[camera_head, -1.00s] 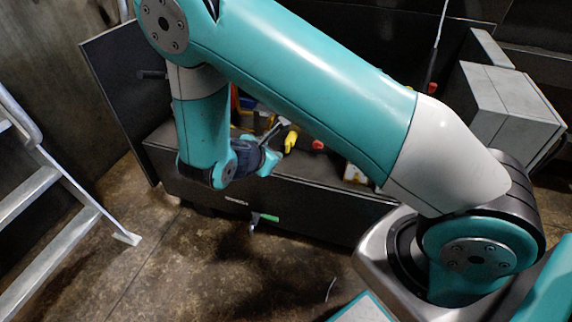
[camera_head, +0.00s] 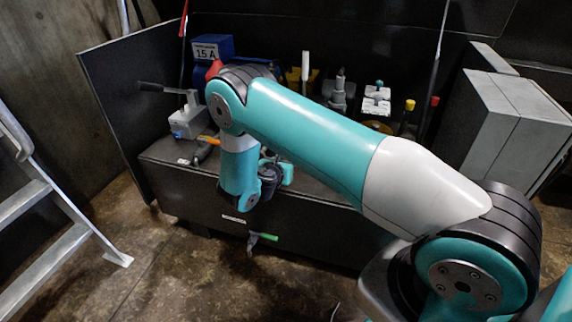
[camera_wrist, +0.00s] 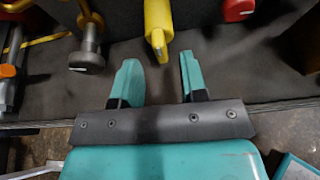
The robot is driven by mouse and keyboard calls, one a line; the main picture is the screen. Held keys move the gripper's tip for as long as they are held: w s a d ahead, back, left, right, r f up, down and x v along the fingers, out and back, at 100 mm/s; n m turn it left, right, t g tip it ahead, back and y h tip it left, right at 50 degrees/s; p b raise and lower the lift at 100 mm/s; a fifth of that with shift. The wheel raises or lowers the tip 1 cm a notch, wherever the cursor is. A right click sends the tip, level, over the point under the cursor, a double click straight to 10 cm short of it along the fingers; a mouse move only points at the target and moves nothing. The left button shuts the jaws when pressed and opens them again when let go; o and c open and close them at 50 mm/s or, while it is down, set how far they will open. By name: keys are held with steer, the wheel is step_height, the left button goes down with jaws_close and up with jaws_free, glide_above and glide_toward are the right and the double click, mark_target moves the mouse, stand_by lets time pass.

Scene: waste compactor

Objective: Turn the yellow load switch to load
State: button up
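In the wrist view a yellow handle (camera_wrist: 158,22) with a pale metal tip points down toward the gap between my fingers. I take it for the yellow load switch; no label on it is readable. My gripper (camera_wrist: 160,62) is open and empty, with its two teal fingers apart. The handle's tip appears at or just beyond the fingertips, and I see no contact. In the head view my gripper (camera_head: 284,172) is low at the bench's front edge. My arm hides the part of the bench behind it there, and I cannot pick out this handle.
The dark bench (camera_head: 185,180) carries a grey lever box (camera_head: 187,118) and a blue 15 A box (camera_head: 213,48). Yellow (camera_head: 409,105) and red (camera_head: 434,101) knobs stand at the right. A green-handled lever (camera_head: 264,236) sticks out from the front. A metal ladder (camera_head: 65,245) stands left.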

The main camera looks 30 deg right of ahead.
steer(key=x, duration=0.4)
steer(key=shift+b, duration=0.3)
steer(key=shift+s+r, duration=0.1)
jaws_close()
